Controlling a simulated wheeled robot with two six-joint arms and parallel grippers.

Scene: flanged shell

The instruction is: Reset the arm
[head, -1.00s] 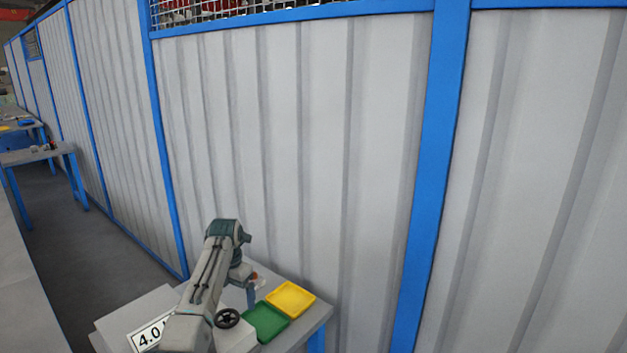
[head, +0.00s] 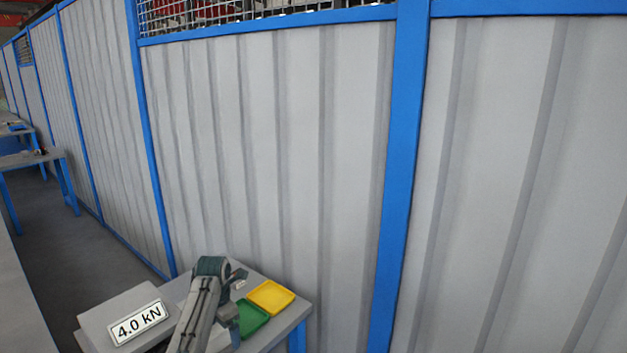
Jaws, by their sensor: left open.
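My left arm rises from the bottom of the head view, over a grey work table. My left gripper (head: 238,279) is small and partly hidden behind the arm's upper joint. It is open, and I see nothing held in it. It is close to the table's back part, left of the yellow tray (head: 271,296). A green tray (head: 253,318) lies in front of the yellow one, partly covered by my arm. Both trays look empty. My right gripper is out of view.
A grey box with a "4.0 kN" sign (head: 139,323) stands left of my arm. A ribbed grey wall (head: 265,150) with blue posts (head: 400,170) rises close behind the table. Another table (head: 32,160) stands far left, with open floor (head: 75,255) between.

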